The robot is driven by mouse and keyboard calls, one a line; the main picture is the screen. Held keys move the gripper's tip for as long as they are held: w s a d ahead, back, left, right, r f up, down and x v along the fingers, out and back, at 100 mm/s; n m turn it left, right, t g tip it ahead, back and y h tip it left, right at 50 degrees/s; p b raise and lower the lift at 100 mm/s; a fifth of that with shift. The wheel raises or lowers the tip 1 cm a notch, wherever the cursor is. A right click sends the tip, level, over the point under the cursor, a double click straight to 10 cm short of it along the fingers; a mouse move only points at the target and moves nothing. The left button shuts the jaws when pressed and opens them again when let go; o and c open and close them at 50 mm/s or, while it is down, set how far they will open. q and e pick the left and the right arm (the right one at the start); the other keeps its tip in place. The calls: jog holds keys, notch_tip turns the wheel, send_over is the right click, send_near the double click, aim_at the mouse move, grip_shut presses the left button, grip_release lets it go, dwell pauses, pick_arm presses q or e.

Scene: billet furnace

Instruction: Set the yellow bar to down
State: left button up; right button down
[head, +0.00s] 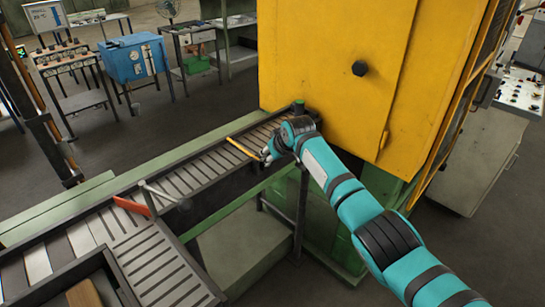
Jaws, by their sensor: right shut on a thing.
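The yellow bar (242,149) is a thin rod over the slatted conveyor, near the front of the yellow cabinet. It slants from upper left down to the right, and its right end meets my right gripper (266,155). My right gripper is small in the picture and shut on the bar's right end. The arm's wrist hides part of the conveyor and the bar's mounting. My left gripper is not in view.
The yellow furnace cabinet (330,70) stands right behind my right wrist. The slatted conveyor (190,177) runs to the lower left, with a red bar (132,206) and a grey lever (157,191) on it. A blue box (134,59) and tables stand far back.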

jog(key=shift+w+a+r, duration=0.1)
jog(key=shift+w+r, duration=0.1)
jog(key=shift+r, duration=0.4)
jog(key=c, duration=1.1)
grip_release()
jog(key=shift+s+f, duration=0.1)
jog(key=shift+o, duration=0.6)
jog(key=shift+f, duration=0.15)
jog(key=v, duration=1.2)
jog(key=shift+s, duration=0.1)
